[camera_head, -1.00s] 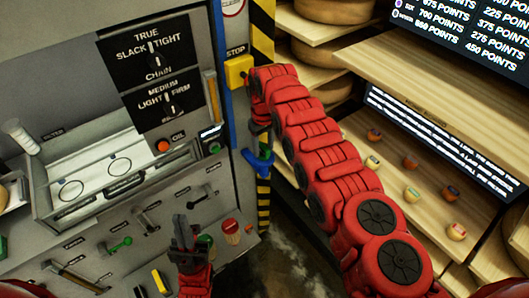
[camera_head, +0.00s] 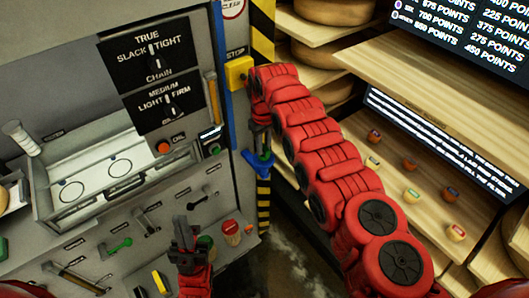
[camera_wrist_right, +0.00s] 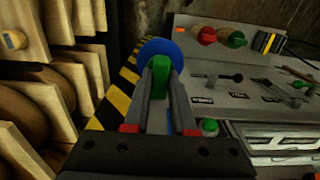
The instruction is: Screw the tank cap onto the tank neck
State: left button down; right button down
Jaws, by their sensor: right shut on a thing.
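My right gripper (camera_wrist_right: 160,92) is shut on a small green part in the right wrist view. A blue round piece (camera_wrist_right: 156,49) sits just beyond the fingertips, against the green part. I cannot tell whether the two are one cap. In the head view the blue piece (camera_head: 259,163) hangs below my right gripper (camera_head: 262,142), in front of the yellow-black striped post. I cannot make out the tank neck. My left gripper (camera_head: 184,232) is low in the head view, pointing up before the tool panel, with its finger gap unclear.
A yellow stop box (camera_head: 238,72) is close to my right arm. Red (camera_head: 231,229) and green-topped pieces stand near my left gripper. A grey panel with hanging tools and an open tray (camera_head: 95,205) fills the left. Wooden shelves (camera_head: 420,195) with small cheeses are at right.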

notch_tip(320, 180, up, 2)
jog(key=shift+r+p, duration=0.1)
jog(key=shift+p, duration=0.3)
jog(key=shift+r, duration=1.05)
jog(key=shift+w+d+r+m+b, duration=0.15)
jog(key=shift+w+d, duration=0.1)
jog(key=shift+d, duration=0.15)
jog(key=shift+w+d+f+m+b, duration=0.15)
jog(key=shift+w+d, duration=0.1)
jog(key=shift+d, duration=0.15)
jog(key=shift+d+r, duration=0.2)
jog(key=shift+d, duration=0.15)
jog(key=shift+d, duration=0.1)
jog(key=shift+w+d, duration=0.15)
jog(key=shift+d, duration=0.1)
jog(key=shift+d+m+b, duration=0.1)
jog(key=shift+m+b, duration=0.2)
jog(key=shift+r, duration=0.1)
